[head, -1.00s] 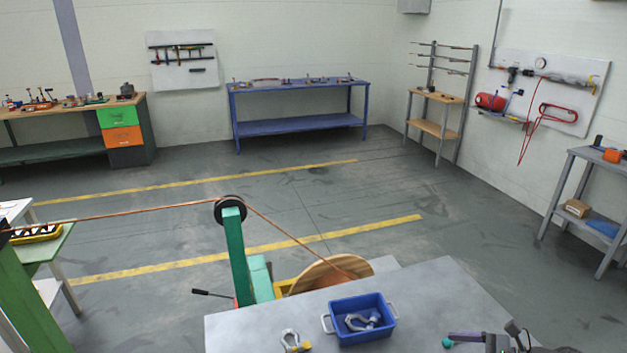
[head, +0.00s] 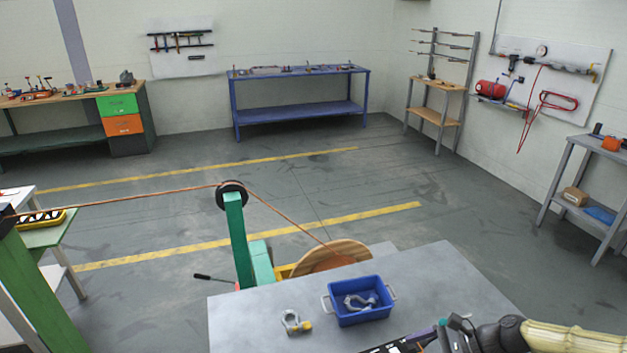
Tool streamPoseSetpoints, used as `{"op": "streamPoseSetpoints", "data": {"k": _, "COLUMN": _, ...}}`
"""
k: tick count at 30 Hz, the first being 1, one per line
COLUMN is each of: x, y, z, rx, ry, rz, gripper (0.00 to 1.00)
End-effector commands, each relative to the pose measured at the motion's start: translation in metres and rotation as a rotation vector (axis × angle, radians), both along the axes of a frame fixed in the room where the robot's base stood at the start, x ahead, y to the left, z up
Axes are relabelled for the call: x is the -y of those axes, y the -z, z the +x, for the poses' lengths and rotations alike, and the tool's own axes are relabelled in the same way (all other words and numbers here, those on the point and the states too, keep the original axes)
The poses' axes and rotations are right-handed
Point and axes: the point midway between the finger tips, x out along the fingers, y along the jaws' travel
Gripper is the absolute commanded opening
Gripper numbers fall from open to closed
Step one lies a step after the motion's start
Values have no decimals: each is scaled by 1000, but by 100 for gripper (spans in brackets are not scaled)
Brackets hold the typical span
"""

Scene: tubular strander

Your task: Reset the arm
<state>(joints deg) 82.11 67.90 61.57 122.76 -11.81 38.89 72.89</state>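My gripper (head: 405,343) is at the bottom edge of the head view, over the near part of the grey table (head: 455,285). It is dark and partly cut off by the frame, so I cannot tell whether it is open or shut. My arm reaches in from the bottom right corner. A blue bin (head: 358,314) with pale handles stands on the table, above and left of my gripper in the picture. A grey metal shackle (head: 360,302) lies inside it. Another shackle (head: 291,320) with a yellow part lies on the tabletop left of the bin.
Beyond the table are a wooden reel (head: 325,258) and a green post with a black pulley (head: 231,195) carrying a copper-coloured strand. A blue workbench (head: 300,110) stands by the back wall. A grey shelf (head: 578,175) is at right. The floor between is clear.

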Motion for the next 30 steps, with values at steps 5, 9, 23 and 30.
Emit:
{"op": "streamPoseSetpoints", "data": {"k": 5, "x": -28, "y": 14, "z": -17, "rx": 21, "ry": -230, "rz": -162, "gripper": 99}}
{"op": "streamPoseSetpoints", "data": {"k": 9, "x": -40, "y": 18, "z": -29, "rx": 61, "ry": -409, "rz": -286, "gripper": 99}}
{"op": "streamPoseSetpoints", "data": {"k": 23, "x": -53, "y": -18, "z": -47, "rx": 299, "ry": -940, "rz": -658, "gripper": 99}}
{"op": "streamPoseSetpoints", "data": {"k": 30, "x": -64, "y": -60, "z": -48, "rx": 493, "ry": -1172, "rz": -823, "gripper": 99}}
